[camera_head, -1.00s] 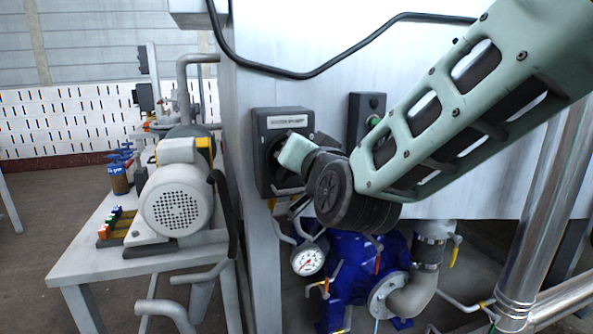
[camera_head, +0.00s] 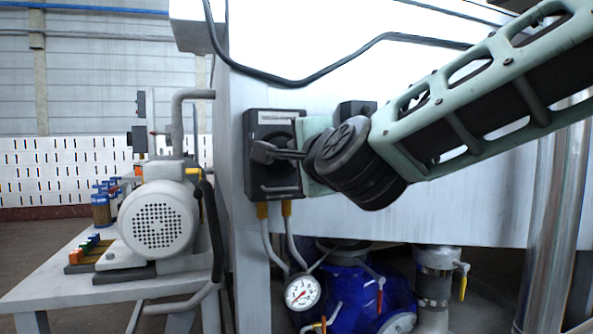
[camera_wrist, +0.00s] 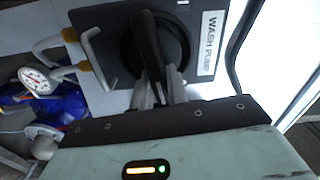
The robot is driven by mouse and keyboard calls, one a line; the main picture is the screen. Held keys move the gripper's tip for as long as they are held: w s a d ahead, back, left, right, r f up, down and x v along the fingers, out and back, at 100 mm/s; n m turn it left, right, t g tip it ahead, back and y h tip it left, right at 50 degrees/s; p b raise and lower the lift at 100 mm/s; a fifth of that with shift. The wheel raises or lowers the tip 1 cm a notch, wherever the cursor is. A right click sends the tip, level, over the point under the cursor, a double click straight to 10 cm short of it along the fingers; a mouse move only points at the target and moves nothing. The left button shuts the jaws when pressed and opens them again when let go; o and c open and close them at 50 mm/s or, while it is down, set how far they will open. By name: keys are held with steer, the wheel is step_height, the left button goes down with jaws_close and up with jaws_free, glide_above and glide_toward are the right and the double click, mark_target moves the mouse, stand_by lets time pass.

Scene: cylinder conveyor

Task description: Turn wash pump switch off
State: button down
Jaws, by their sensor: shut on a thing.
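The wash pump switch is a dark box (camera_head: 258,185) with a white label strip, on a pale cabinet. In the wrist view the box (camera_wrist: 184,28) carries a "WASH PUMP" label (camera_wrist: 209,43) and a black rotary handle (camera_wrist: 146,40) on a round dial. The handle lies roughly horizontal in the head view (camera_head: 262,152). My gripper (camera_head: 288,154) reaches it from the right. In the wrist view my gripper's two fingers (camera_wrist: 160,92) are shut on the near end of the handle, which hides their tips in part.
A pressure gauge (camera_head: 302,292) and blue pump (camera_head: 350,295) are below. A motor (camera_head: 160,220) stands on a bench at left.

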steer(key=shift+f+m+b, duration=0.3)
steer(key=shift+m+b, duration=0.3)
steer(key=shift+m, duration=0.1)
steer(key=c, duration=1.4)
jaws_free()
steer(key=shift+r, duration=0.1)
steer(key=shift+s+d, duration=0.1)
steer(key=shift+s, duration=0.25)
steer(key=p+v, duration=0.1)
steer(key=v, duration=1)
steer(key=shift+s, duration=0.15)
